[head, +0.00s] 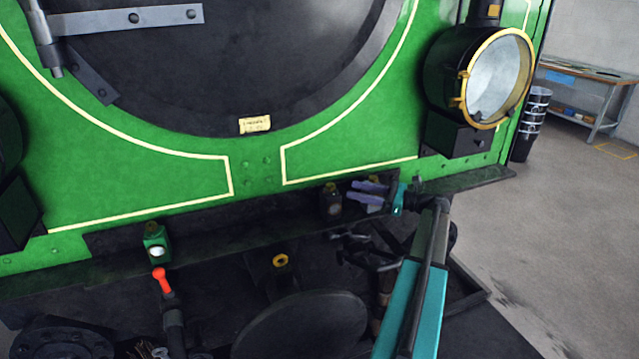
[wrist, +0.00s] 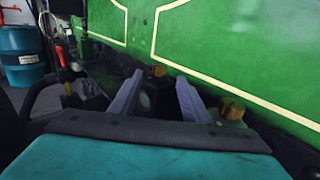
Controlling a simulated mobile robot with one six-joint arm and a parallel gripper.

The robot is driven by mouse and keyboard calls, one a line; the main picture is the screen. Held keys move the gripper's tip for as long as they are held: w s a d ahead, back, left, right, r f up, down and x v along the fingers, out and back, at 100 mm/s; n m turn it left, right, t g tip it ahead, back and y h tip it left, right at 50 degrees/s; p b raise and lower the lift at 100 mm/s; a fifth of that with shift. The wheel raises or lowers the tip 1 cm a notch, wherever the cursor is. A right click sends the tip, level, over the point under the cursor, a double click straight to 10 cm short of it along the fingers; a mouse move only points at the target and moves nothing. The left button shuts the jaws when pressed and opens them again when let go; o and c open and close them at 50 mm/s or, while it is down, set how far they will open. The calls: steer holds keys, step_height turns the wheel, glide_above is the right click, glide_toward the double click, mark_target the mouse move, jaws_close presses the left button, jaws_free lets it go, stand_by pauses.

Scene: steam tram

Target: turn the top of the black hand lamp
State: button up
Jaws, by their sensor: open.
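The black hand lamp (head: 331,203) is small, with a brass-coloured top and a pale lens. It stands upright on the dark ledge below the green front plate. My gripper (head: 350,191) is just right of it in the head view, its two purple-grey fingers open and pointing left towards it. In the wrist view, the lamp (wrist: 147,99) shows beyond and between the open fingers (wrist: 159,77), with its brass top (wrist: 158,70) near the fingertips. Nothing is held. I cannot tell whether a finger touches the lamp.
A green lamp (head: 156,243) and a red-tipped lever (head: 159,280) are to the left. A round buffer (head: 301,327) is in front. Another brass-coloured cap (wrist: 232,109) sits close outside the right finger in the wrist view. The green plate (wrist: 230,45) borders that side.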

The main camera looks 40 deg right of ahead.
mark_target(331, 187)
steer(key=shift+w, duration=0.1)
steer(key=p+x, duration=0.3)
steer(key=x, duration=1)
steer(key=shift+w+a+p, duration=0.2)
steer(key=shift+p, duration=0.2)
steer(key=c, duration=1)
steer(key=shift+c, duration=0.4)
